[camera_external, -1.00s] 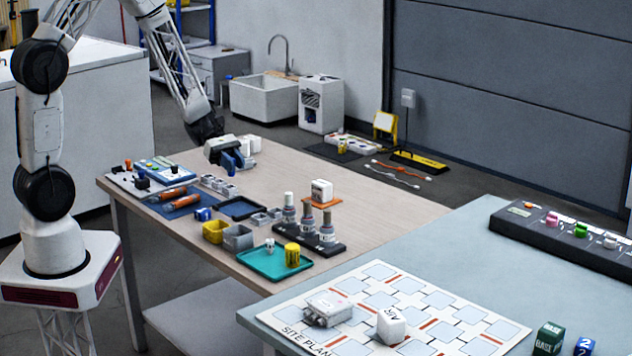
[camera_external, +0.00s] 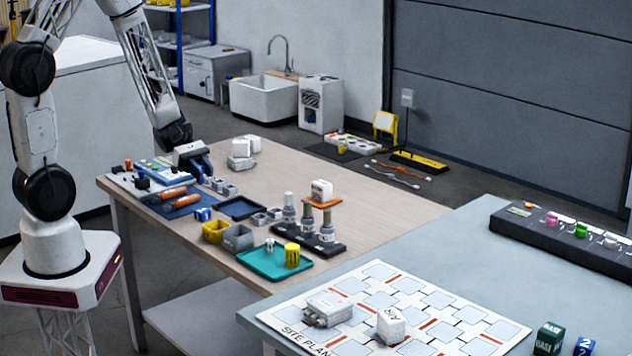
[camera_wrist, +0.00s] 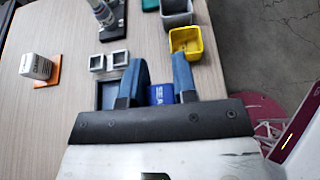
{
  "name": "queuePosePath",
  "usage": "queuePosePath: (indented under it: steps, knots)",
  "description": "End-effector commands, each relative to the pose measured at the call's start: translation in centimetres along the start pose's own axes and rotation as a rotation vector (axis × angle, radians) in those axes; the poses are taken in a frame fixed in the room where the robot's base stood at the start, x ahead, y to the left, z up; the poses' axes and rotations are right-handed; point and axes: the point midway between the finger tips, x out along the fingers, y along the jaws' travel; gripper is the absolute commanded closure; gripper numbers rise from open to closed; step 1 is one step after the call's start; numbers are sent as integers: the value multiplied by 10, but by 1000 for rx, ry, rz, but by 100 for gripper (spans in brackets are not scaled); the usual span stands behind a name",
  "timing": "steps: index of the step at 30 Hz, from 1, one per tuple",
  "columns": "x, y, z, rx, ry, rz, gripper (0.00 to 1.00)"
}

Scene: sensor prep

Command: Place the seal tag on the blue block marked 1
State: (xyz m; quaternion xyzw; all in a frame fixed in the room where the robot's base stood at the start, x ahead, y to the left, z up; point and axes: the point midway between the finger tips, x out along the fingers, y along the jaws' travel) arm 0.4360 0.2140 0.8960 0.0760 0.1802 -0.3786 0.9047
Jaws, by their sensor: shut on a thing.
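My gripper (camera_external: 205,168) is above the left part of the wooden table, with its blue fingers pointing down. In the wrist view, the two blue fingers (camera_wrist: 162,88) are on either side of a small blue piece lettered "SEA" (camera_wrist: 162,95), which I take to be the seal tag. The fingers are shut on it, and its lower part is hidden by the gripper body. A small blue block with a white mark (camera_external: 203,214) sits on the table by the yellow bin; its number is too small to read. A blue block marked 2 (camera_external: 585,347) is on the right-hand table.
A yellow bin (camera_external: 215,232), a grey bin (camera_external: 238,238), a dark blue tray (camera_external: 241,209) and a teal tray (camera_external: 268,270) stand close together. Orange-handled tools (camera_external: 175,194) lie to the left. White boxes (camera_external: 241,155) stand behind. The table's back right is mostly clear.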

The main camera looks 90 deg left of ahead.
Motion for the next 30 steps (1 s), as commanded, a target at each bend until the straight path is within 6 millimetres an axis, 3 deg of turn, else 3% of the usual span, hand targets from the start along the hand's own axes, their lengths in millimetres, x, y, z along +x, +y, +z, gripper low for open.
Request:
queuePosePath:
  steps: [15,30]
  knots:
    - [15,0,-37,0,-1,0,95]
    - [18,0,-43,-1,0,0,95]
